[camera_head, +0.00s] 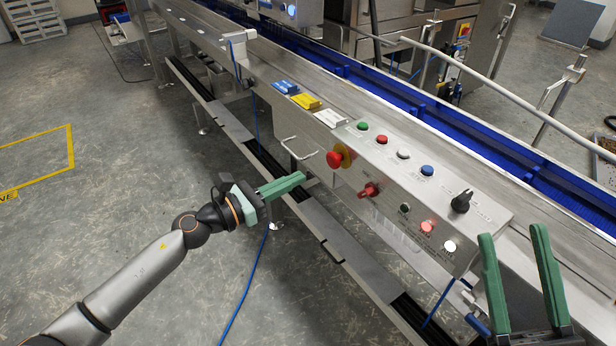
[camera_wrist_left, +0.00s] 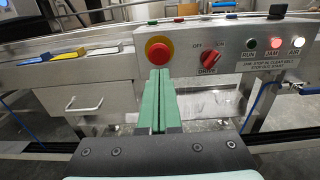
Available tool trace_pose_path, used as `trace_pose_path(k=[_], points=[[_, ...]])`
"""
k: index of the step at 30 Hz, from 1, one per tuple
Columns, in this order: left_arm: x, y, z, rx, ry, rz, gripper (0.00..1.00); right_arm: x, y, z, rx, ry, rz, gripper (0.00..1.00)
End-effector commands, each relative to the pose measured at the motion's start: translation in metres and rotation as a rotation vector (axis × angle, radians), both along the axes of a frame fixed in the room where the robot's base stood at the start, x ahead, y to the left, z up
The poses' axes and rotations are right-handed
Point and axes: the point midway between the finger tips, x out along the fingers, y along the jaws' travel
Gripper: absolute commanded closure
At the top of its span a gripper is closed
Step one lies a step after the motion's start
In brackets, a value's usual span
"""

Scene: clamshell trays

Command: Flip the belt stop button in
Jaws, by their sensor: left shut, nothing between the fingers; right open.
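The belt stop button (camera_head: 333,160) is a red mushroom head on a yellow collar, on the front face of the steel control box. It also shows in the left wrist view (camera_wrist_left: 157,52), just above and between the fingertips. My left gripper (camera_head: 303,176) is shut and empty, with its green fingers pointing at the box. Its tips are close to the button, slightly below it; I cannot tell whether they touch. In the left wrist view the fingertips (camera_wrist_left: 159,72) overlap the collar's lower edge. My right gripper (camera_head: 513,232) is open and empty at the lower right.
A red drive switch (camera_head: 368,190) sits right of the button. Indicator lights (camera_head: 428,226) are further right. Coloured buttons (camera_head: 403,153) and a black knob (camera_head: 461,202) stand on top. A metal handle (camera_head: 298,150) projects to the left.

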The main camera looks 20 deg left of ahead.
Motion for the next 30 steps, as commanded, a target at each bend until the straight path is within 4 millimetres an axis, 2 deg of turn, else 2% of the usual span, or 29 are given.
trace_pose_path(k=[3,7,12,30], points=[[-0.019,0.014,-0.003,0.001,0.005,-0.001,1.0,-0.009,0.001,0.01,-0.002,-0.061,0.013,0.5],[-0.034,0.025,-0.002,0.001,0.003,-0.002,1.0,-0.02,0.003,0.02,-0.004,-0.122,0.025,0.5],[-0.046,0.035,-0.002,0.0,0.002,-0.001,1.0,-0.02,0.003,0.019,-0.003,-0.124,0.028,0.5],[-0.051,0.039,-0.001,0.001,0.002,-0.002,1.0,-0.021,0.004,0.019,-0.001,-0.126,0.031,0.5]])
